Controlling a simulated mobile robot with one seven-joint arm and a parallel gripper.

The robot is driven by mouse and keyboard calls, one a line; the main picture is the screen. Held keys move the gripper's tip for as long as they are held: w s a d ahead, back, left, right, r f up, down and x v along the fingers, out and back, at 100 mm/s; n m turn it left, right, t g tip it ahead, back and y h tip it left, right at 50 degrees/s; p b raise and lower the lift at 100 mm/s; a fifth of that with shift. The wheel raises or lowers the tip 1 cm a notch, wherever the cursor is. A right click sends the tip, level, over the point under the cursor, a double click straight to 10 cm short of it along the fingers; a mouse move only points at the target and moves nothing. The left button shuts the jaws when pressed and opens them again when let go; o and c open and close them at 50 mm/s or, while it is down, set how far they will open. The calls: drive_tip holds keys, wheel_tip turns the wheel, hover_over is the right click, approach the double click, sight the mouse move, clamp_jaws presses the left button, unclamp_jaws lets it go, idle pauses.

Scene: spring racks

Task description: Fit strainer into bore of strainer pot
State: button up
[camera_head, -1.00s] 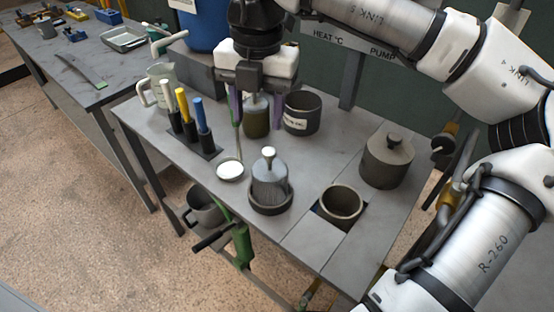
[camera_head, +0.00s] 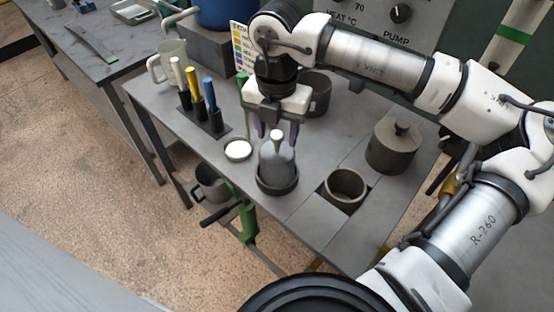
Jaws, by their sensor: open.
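The strainer (camera_head: 276,164), a grey cone-like body with a pale knob on top, stands upright in a dark round dish (camera_head: 278,190) on the bench. The strainer pot (camera_head: 345,188), a grey open-topped cup with an empty bore, sits in a square cutout in the bench top, right of the strainer. My gripper (camera_head: 276,138) points down with its purple fingers apart, one on each side of the strainer's knob in the picture. I cannot tell whether either finger touches the knob. Nothing is held.
A lidded grey canister (camera_head: 392,150) stands right of the pot. A white disc (camera_head: 238,150) lies left of the strainer, near a holder with white, yellow and blue handles (camera_head: 200,105). A dark pot (camera_head: 316,95) stands behind my gripper. The bench front is clear.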

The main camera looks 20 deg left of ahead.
sight(277, 158)
drive_tip(key=shift+w+f+p, duration=0.1)
drive_tip(key=shift+f+p, duration=0.25)
drive_tip(key=shift+f, duration=1.2)
drive_tip(key=shift+c, duration=0.3)
clamp_jaws()
